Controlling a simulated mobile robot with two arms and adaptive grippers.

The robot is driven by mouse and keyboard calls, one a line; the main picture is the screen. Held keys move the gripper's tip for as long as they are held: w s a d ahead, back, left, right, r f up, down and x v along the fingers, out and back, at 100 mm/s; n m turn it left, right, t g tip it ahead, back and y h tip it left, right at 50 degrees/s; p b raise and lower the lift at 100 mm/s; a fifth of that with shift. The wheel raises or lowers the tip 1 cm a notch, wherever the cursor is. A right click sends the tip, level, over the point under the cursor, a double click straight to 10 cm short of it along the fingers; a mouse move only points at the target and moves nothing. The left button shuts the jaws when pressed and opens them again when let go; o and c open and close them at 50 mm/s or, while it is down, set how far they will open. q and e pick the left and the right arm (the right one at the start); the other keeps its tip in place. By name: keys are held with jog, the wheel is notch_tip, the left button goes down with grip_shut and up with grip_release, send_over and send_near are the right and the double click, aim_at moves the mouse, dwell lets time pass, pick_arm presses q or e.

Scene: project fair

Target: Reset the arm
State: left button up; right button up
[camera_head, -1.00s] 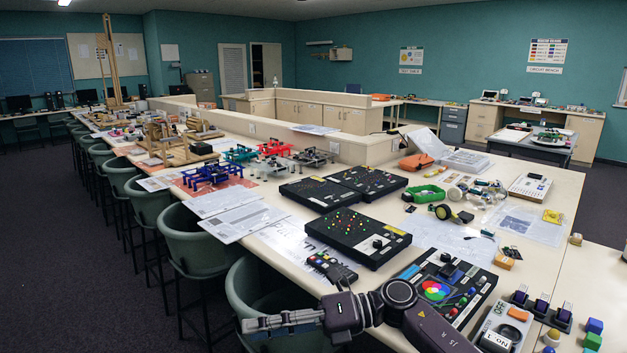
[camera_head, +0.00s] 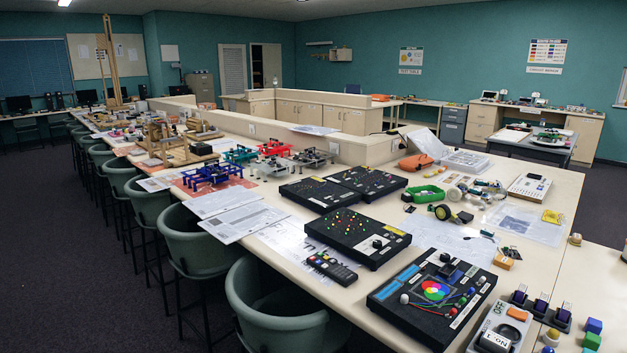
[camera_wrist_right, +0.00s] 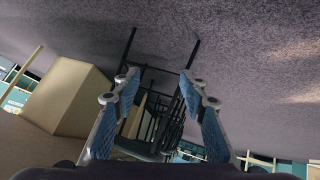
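My right gripper (camera_wrist_right: 160,112) shows in the right wrist view with its two fingers apart and nothing between them. Carpet and dark chair legs lie beyond it. It is outside the head view. My left gripper is not in either view. In the head view, a black board with a colour wheel (camera_head: 433,291) lies at the near end of the long table, fully uncovered.
The long pale table (camera_head: 392,234) holds black peg boards (camera_head: 357,237), a remote-like device (camera_head: 332,268), papers and a grey switch box (camera_head: 501,329). Green chairs (camera_head: 277,308) stand along its left side. Open carpet (camera_head: 90,270) lies left of them.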

jog(key=s+d+f+m+g, duration=0.1)
jog(key=s+f+m+g, duration=0.1)
jog(key=s, duration=0.9)
jog(key=s+d+f+m+g+h, duration=0.1)
jog(key=s+f, duration=0.4)
jog(key=s, duration=0.7)
jog(key=s+d+f+m+g+h, duration=0.1)
jog(key=s+d+f+m+g, duration=0.1)
jog(key=s, duration=0.9)
notch_tip(320, 180, down, 2)
jog(key=d+g, duration=0.1)
jog(key=g, duration=0.1)
jog(key=shift+s+d+f+m+g, duration=0.2)
jog(key=shift+f+m+g, duration=0.1)
jog(key=shift+m, duration=0.1)
dwell(0.6)
